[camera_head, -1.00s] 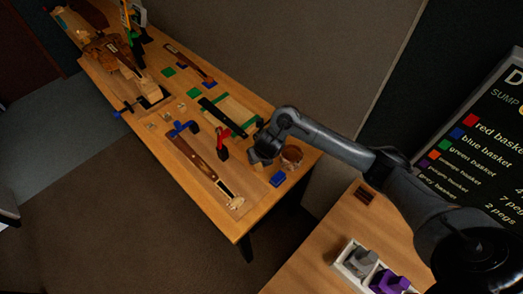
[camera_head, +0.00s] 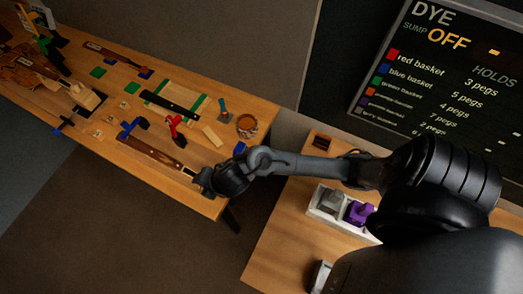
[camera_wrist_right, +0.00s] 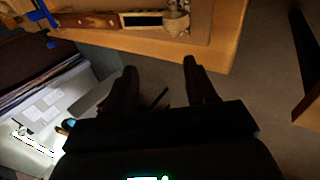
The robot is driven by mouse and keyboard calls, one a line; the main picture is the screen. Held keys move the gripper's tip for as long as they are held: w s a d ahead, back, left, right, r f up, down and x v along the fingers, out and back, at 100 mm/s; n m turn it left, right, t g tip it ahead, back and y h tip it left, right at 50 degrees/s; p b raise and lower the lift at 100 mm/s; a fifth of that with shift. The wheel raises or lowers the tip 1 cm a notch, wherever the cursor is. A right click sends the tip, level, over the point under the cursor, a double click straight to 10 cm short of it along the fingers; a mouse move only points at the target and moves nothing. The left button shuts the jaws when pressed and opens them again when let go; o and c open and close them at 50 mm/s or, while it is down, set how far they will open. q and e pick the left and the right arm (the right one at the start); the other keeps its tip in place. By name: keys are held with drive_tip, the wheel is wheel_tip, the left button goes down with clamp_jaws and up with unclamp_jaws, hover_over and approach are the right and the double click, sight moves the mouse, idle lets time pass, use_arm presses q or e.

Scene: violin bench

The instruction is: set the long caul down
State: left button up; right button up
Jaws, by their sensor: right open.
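Which bar is the long caul I cannot tell for sure. A long black bar (camera_head: 170,97) lies flat on the bench, along a pale board with green ends (camera_head: 187,90). A shorter pale wooden strip (camera_head: 212,137) lies to its right. My right gripper (camera_head: 203,184) is by the bench's front edge, near the end of a long brown wooden piece (camera_head: 150,150). In the right wrist view my right gripper (camera_wrist_right: 159,70) has its fingers apart with nothing between them, facing the floor past the bench edge. My left gripper is not in view.
A red clamp (camera_head: 174,128) and blue clamp (camera_head: 133,126) stand near the brown piece. A round container (camera_head: 247,123) and blue block (camera_head: 240,148) lie at the right end. A white tray (camera_head: 326,214) with grey and purple pieces is on the other table (camera_head: 270,240).

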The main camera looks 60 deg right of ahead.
drive_tip(key=s+d+r+m+g+h, duration=0.1)
drive_tip(key=s+d+m+g, duration=0.2)
drive_tip(key=s+m, duration=1.3)
drive_tip(key=d+m, duration=0.1)
drive_tip(key=d, duration=0.2)
drive_tip(key=shift+s+d+m, duration=0.15)
drive_tip(key=shift+d+m, duration=0.05)
drive_tip(key=shift+m, duration=0.2)
